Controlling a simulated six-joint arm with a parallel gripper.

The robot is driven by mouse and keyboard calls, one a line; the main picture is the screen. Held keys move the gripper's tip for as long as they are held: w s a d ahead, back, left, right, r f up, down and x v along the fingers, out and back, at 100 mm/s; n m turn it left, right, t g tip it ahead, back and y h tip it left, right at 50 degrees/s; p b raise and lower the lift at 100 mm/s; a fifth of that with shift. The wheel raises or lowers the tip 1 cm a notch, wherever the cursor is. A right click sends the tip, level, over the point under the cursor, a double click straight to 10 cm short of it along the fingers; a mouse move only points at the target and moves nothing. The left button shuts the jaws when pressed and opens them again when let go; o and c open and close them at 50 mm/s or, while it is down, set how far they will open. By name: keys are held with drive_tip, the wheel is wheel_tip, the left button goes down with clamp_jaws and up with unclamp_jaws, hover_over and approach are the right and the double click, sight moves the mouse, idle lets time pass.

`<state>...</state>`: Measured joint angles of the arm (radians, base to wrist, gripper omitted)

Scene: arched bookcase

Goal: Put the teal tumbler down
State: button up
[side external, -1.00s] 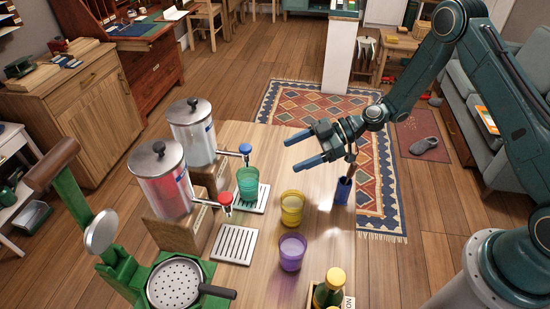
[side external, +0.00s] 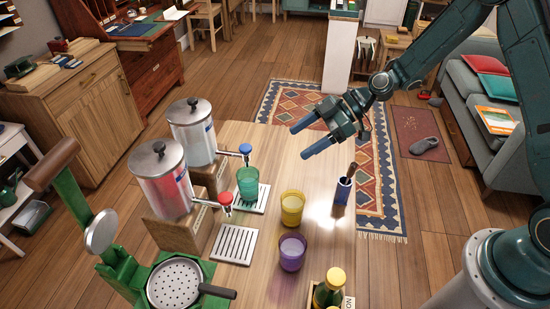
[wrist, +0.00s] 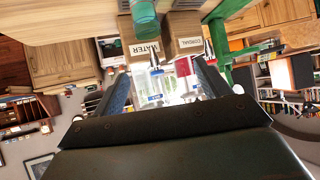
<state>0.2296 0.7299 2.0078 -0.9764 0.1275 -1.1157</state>
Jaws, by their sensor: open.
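The teal tumbler (side external: 248,182) stands upright on the drip tray under the blue tap of the water dispenser. It also shows at the top of the wrist view (wrist: 145,20), upside down in that picture. My gripper (side external: 306,141) is open and empty, up and to the right of the tumbler, apart from it. Its two blue fingers also show in the wrist view (wrist: 163,88), with nothing between them. The water dispenser (side external: 194,130) has a steel lid and stands behind the tumbler.
A yellow tumbler (side external: 292,208) and a purple tumbler (side external: 291,252) stand right of the trays. A blue holder (side external: 342,190) with a brown-handled tool stands near the table's right edge.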

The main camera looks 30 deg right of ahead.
drive_tip(key=s+d+r+m+h, duration=0.4)
drive_tip(key=s+r+m+h, duration=0.15)
drive_tip(key=s+r, duration=0.75)
drive_tip(key=s+d+r+m+t+h, duration=0.1)
drive_tip(key=s+d+r+m+h, duration=0.1)
drive_tip(key=s, duration=0.5)
drive_tip(key=s+d+r+m+h, duration=0.3)
drive_tip(key=s+d+r+m, duration=0.1)
drive_tip(key=s, duration=0.4)
drive_tip(key=shift+s+d+r+m+t, duration=0.2)
drive_tip(key=shift+s+d+m+t, duration=0.15)
drive_tip(key=shift+d+m, duration=0.45)
drive_tip(key=shift+w+a, duration=0.1)
drive_tip(key=shift+a, duration=0.05)
idle(0.3)
